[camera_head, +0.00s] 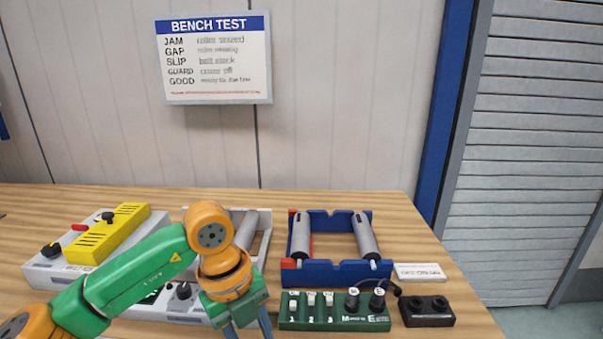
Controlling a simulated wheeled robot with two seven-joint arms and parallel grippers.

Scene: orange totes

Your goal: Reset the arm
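My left arm, green and orange, comes in from the left over the bench. Its gripper (250,333) points down at the bottom edge of the head view, in front of the white roller unit and left of the green switch box. Two grey fingers show apart, but their tips are cut off by the frame edge, so I cannot tell how wide they stand or whether anything is between them. My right arm and gripper are not in view.
The wooden bench (400,206) holds a yellow-topped unit (110,235), a white roller unit (262,222), a blue roller frame (335,268), a green switch box (335,324), a black two-hole block (427,311) and a white label (419,272). A "BENCH TEST" sign (213,58) hangs behind.

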